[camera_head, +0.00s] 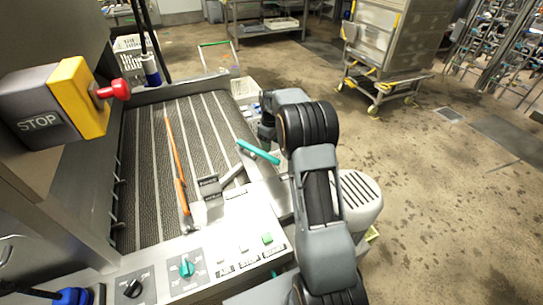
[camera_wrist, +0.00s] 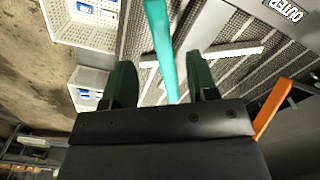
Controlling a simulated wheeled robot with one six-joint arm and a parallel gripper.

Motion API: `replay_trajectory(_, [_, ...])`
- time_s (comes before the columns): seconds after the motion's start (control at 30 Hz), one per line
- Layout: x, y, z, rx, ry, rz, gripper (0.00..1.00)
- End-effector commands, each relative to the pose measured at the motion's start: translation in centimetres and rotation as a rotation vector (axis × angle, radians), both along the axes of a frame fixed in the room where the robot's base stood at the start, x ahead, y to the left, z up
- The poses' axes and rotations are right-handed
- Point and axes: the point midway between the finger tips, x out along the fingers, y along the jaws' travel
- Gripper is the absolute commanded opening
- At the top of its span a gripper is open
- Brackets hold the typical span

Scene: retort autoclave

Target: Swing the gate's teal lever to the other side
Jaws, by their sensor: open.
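The teal lever (camera_head: 258,151) sticks out at the right edge of the ribbed conveyor bed, above a grey bracket with a small dark label. In the wrist view the teal lever (camera_wrist: 161,45) runs down from the top edge to between the two dark green fingers of my gripper (camera_wrist: 160,72). The fingers are apart, with a gap visible on each side of the lever; I cannot tell its exact depth between them. The orange gate bar (camera_head: 177,165) lies lengthwise over the bed and also shows in the wrist view (camera_wrist: 270,108). My arm hides part of the area right of the lever.
A control panel (camera_head: 205,262) with knobs and buttons is in front of the bed. A STOP box with a red knob (camera_head: 118,89) hangs at left. White baskets (camera_wrist: 88,30) stand beside the bed. A wheeled cabinet (camera_head: 388,45) stands on open floor.

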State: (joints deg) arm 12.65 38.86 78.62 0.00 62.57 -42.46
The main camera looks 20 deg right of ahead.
Motion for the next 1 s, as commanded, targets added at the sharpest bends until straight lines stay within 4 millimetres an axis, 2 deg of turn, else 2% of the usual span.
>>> replay_trajectory(0.2, [0.0,0.0,-3.9,0.001,0.003,0.0,0.53])
replay_trajectory(0.43, [0.0,0.0,-6.4,0.0,0.001,0.0,0.53])
replay_trajectory(0.6, [0.0,0.0,-7.2,0.0,0.0,0.0,0.53])
replay_trajectory(0.9, [0.0,0.1,-7.3,0.0,-0.001,0.0,0.53])
replay_trajectory(1.0, [0.0,0.1,-7.3,0.0,-0.001,0.0,0.45])
